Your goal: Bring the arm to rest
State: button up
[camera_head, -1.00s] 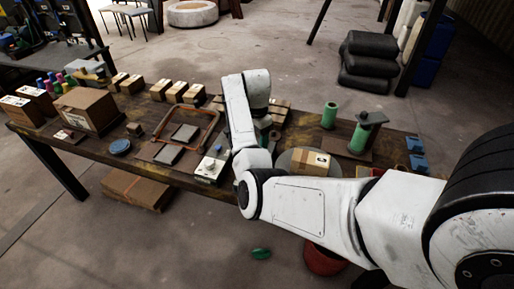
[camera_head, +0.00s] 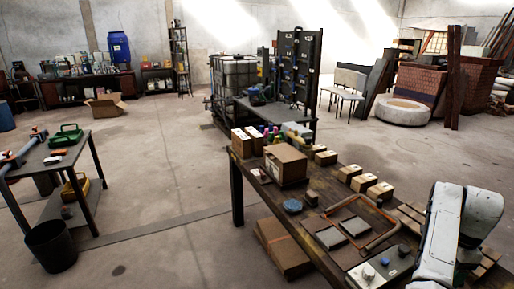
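My white arm (camera_head: 446,238) shows at the lower right, bent over the right part of the wooden workbench (camera_head: 325,196). Only some of its links are in the picture; the rest is cut off by the right and lower edges. My gripper is not in view, so I cannot see its fingers or whether it holds anything.
The workbench carries a large cardboard box (camera_head: 285,165), several small boxes, a blue disc (camera_head: 293,206) and an orange-brown frame (camera_head: 385,236) near my arm. A side table (camera_head: 75,155) and black bin (camera_head: 51,246) stand left. Open floor lies between.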

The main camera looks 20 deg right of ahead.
jog(key=a+f+n+t+h, duration=0.1)
jog(key=a+f+n, duration=0.2)
jog(key=a+n, duration=0.4)
jog(key=a+f+n+t+h, duration=0.15)
jog(key=a+f+n, duration=0.3)
jog(key=a, duration=0.45)
jog(key=s+a+r+n+t+y, duration=0.1)
jog(key=s+a+n, duration=0.1)
jog(key=a+n, duration=0.35)
jog(key=s+a+n+t+y, duration=0.1)
jog(key=s+a+n, duration=0.2)
jog(key=a, duration=0.5)
jog(key=s+a+r+n+t+y, duration=0.1)
jog(key=s+a+n, duration=0.1)
jog(key=a+n, duration=0.35)
jog(key=s+f+m+g, duration=0.2)
jog(key=s+f+g, duration=0.2)
jog(key=s, duration=0.6)
notch_tip(320, 180, down, 2)
jog(key=shift+s+f+h, duration=0.2)
jog(key=shift+f+h, duration=0.05)
jog(key=shift+h, duration=0.1)
jog(key=shift+g, duration=0.25)
